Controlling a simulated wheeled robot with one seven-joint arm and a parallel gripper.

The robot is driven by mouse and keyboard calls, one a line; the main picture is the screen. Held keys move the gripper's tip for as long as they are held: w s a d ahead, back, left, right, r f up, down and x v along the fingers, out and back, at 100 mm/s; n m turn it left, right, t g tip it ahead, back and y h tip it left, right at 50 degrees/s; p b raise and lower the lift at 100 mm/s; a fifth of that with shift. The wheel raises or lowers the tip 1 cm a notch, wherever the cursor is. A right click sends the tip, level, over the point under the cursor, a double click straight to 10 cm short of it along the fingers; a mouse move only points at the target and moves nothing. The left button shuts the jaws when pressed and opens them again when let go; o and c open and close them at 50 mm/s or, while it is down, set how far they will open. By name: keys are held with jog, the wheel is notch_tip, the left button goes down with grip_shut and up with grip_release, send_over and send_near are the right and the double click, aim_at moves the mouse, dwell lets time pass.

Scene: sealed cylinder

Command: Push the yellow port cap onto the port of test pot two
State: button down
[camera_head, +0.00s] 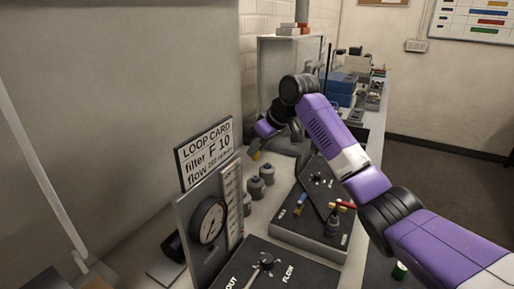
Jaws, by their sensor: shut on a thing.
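My gripper (257,147) is at the far end of my purple arm, pointing down beside the back wall and behind the row of pots. It is small and partly hidden by my own wrist. A small yellow thing, seemingly the yellow port cap (256,156), shows at its fingertips, and the jaws are shut on it. Several grey test pots with dark tops stand in a row: a far one (268,172), a middle one (256,187) and a near one (247,204). I cannot read which is pot two. Whether the cap touches a port is too small to tell.
A loop card sign (206,152) and a panel with a round gauge (208,221) stand left of the pots. Blue bins (341,84) stand farther back.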

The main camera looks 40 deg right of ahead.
aim_at(258, 160)
jog(key=shift+f+b, duration=2.5)
jog(key=shift+f, duration=0.4)
jog(key=shift+r+p, duration=0.1)
jog(key=shift+p, duration=1.25)
jog(key=shift+f, duration=0.65)
jog(key=c, duration=1.1)
grip_release()
jog(key=shift+s+r, duration=0.1)
jog(key=shift+r, duration=0.05)
jog(key=v, duration=0.7)
jog(key=shift+s+r, duration=0.15)
jog(key=shift+r, duration=0.1)
